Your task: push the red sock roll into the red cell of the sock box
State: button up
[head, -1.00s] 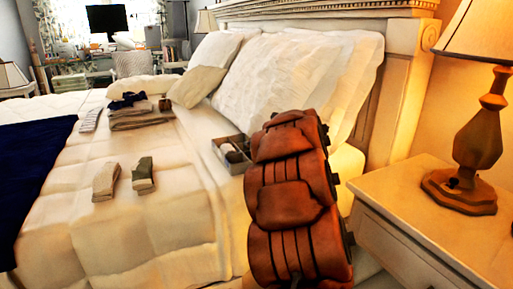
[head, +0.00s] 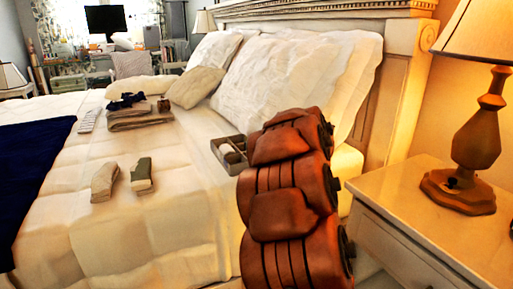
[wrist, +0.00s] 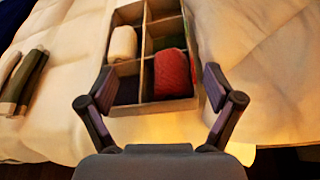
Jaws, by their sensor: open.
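The sock box (head: 216,152) lies on the bed beside the pillows, partly hidden by my arm in the head view. In the wrist view the divided sock box (wrist: 149,104) is straight ahead. The red sock roll (wrist: 172,74) is at its near right cell; I cannot tell how deep it sits, and it hides the cell's floor. A white sock roll (wrist: 123,43) is in a left cell, and the near left cell looks dark and empty. My gripper (wrist: 159,90) is open, with its fingers apart on either side of the box's near part in the picture. Nothing is between them in a grip.
A folded towel stack (head: 140,118) with dark cloth on top is further back. Pillows (head: 285,80) stand behind the box. A nightstand (head: 425,205) with a lamp (head: 470,150) is at right.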

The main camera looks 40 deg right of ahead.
jog(key=v, duration=0.8)
jog(key=shift+s, duration=0.3)
jog(key=shift+a+r, duration=0.1)
jog(key=shift+r, duration=0.15)
jog(key=a+r+m+g+h+p, duration=0.3)
jog(key=r+m+h+p, duration=0.4)
jog(key=r+m+p, duration=1.1)
jog(key=s+a+m+g+y+p, duration=0.3)
jog(key=s+a, duration=0.6)
jog(key=a, duration=0.3)
jog(key=s+a+r+m+g+y+p, duration=0.1)
jog(key=s+a+m+g+y+p, duration=0.2)
jog(key=a, duration=1)
jog(key=s+a+m+g+y+p, duration=0.4)
jog(key=s+a+m+g+p, duration=0.2)
jog(key=s+a+p, duration=0.4)
jog(key=s+a, duration=0.3)
jog(key=s, duration=0.2)
jog(key=shift+s+a+r+p, duration=0.2)
jog(key=shift+s+r+p, duration=0.1)
jog(key=shift+p, duration=0.1)
